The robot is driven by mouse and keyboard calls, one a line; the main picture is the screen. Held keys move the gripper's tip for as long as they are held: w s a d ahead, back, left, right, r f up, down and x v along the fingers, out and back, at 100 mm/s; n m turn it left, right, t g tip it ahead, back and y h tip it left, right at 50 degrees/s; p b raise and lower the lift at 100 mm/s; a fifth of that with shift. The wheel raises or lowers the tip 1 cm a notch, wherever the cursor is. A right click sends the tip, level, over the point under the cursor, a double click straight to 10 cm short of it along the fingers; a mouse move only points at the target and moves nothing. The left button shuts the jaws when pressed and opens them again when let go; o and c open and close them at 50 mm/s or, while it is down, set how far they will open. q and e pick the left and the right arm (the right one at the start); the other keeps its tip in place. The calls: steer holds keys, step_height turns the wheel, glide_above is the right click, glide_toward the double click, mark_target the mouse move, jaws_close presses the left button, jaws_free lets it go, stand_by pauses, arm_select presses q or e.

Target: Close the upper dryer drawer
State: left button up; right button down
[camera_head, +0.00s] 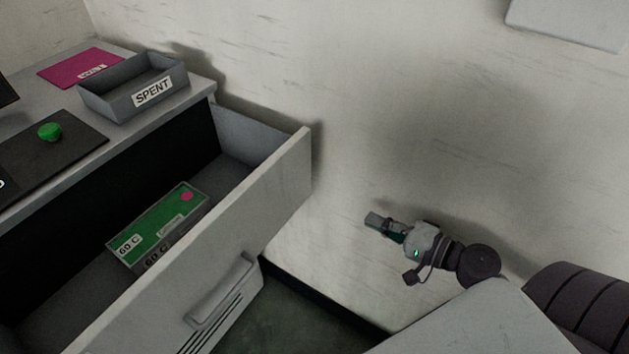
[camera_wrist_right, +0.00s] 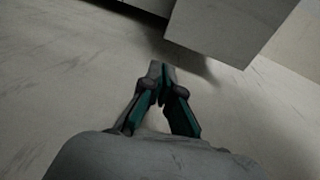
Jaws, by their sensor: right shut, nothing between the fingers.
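The upper dryer drawer (camera_head: 290,165) is pulled far out in the head view, with its handle (camera_head: 222,290) on the front panel. A green-topped box labelled 60 C (camera_head: 160,228) lies inside it. My right gripper (camera_head: 372,220) is shut and empty, to the right of the drawer front and apart from it, in front of the pale wall. In the right wrist view the shut fingertips (camera_wrist_right: 162,70) point toward a pale panel edge (camera_wrist_right: 225,35), probably the drawer front. My left gripper is not in view.
On the cabinet top (camera_head: 75,155) stand a grey tray labelled SPENT (camera_head: 110,108), a magenta sheet (camera_head: 75,68) and a dark panel with a green button (camera_head: 50,131). The pale wall (camera_head: 420,120) is close behind. Open space lies between the drawer front and my right gripper.

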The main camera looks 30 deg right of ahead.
steer(key=t+y, duration=0.1)
steer(key=y, duration=0.1)
glide_toward(304, 174)
steer(key=p+x, duration=0.5)
steer(key=x, duration=0.2)
steer(key=shift+r, duration=0.2)
steer(key=shift+w+a+f, duration=0.1)
steer(key=shift+w, duration=0.05)
steer(key=x, duration=1.1)
steer(key=shift+w+a+b, duration=0.1)
steer(key=shift+b, duration=0.3)
steer(key=b+x, duration=0.4)
steer(key=x, duration=0.8)
steer(key=shift+w+a, duration=0.25)
steer(key=shift+w, duration=0.05)
steer(key=shift+w+a, duration=0.3)
steer(key=shift+w, duration=0.25)
steer(key=shift+r+b, duration=0.3)
steer(key=shift+r, duration=0.05)
steer(key=shift+r, duration=0.15)
